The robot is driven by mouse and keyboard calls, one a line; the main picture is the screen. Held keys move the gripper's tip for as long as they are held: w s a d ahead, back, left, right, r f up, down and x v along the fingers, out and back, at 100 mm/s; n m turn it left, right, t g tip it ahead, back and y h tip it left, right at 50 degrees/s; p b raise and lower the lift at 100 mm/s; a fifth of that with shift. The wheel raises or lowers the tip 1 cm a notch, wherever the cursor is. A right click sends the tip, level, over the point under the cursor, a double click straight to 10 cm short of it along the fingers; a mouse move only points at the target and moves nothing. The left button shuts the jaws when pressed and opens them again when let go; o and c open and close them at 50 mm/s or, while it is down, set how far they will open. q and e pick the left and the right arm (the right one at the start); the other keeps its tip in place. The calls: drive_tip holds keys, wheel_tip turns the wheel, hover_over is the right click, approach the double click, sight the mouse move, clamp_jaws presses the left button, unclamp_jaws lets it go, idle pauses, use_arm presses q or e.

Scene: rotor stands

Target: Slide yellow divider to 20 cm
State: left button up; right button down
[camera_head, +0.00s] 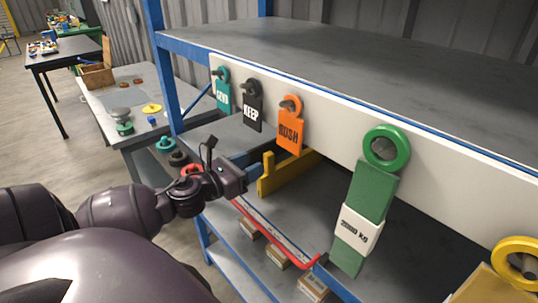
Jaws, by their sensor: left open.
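The yellow divider (266,175) stands on the lower shelf of the blue rack, under the white board. Its upright front end faces me and its body runs back to the right, partly hidden behind the hanging orange tag. My left gripper (240,177) is just left of the divider's front end, open, with a small gap seen between them. A pale strip with a red edge (275,233) runs along the shelf front; any scale marks are too small to read. My right gripper is out of view.
Teal, black and orange tags (290,133) hang from the white board (330,135) above. A green 2000 kg tag (366,215) hangs to the right. The dark shelf (300,205) right of the divider looks clear. A grey table (125,100) with small parts stands at left.

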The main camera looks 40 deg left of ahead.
sight(266, 157)
use_arm(q)
drive_tip(key=shift+w+d, duration=0.15)
drive_tip(key=shift+w, duration=1.5)
drive_tip(key=shift+w+d, duration=0.1)
drive_tip(key=shift+w, duration=1.55)
clamp_jaws()
drive_tip(key=shift+d, duration=0.1)
